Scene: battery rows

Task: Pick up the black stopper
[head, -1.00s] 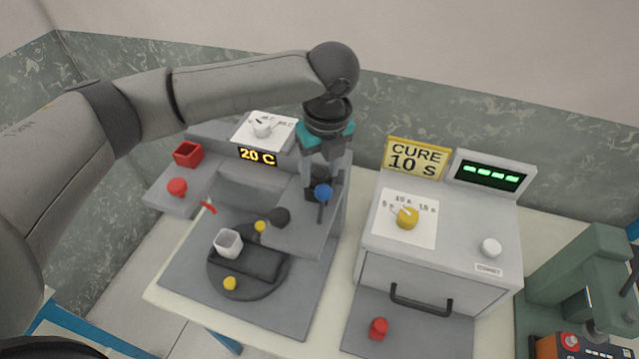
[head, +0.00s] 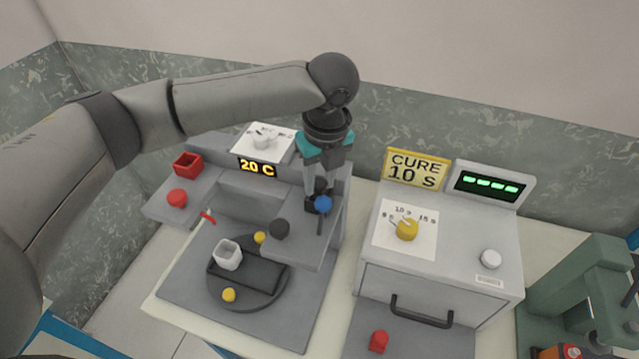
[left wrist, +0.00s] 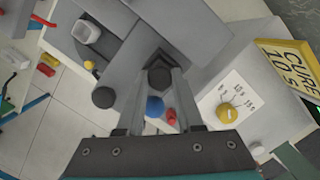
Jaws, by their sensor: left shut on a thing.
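The black stopper (left wrist: 160,77) is a dark, rounded piece between the two fingertips of my left gripper (left wrist: 158,72) in the left wrist view. In the head view my left gripper (head: 318,194) points down at the right end of the grey shelf of the left machine, shut on the black stopper (head: 320,184). The fingers partly hide the stopper there. I cannot tell whether it is clear of the shelf. My right gripper is not in view.
A blue ball-shaped knob (head: 323,204) sits close in front of the fingers. Another dark round knob (head: 280,229) is to the left on the shelf. A white cup (head: 228,256) stands on the dark turntable. The cure machine (head: 440,255) is to the right.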

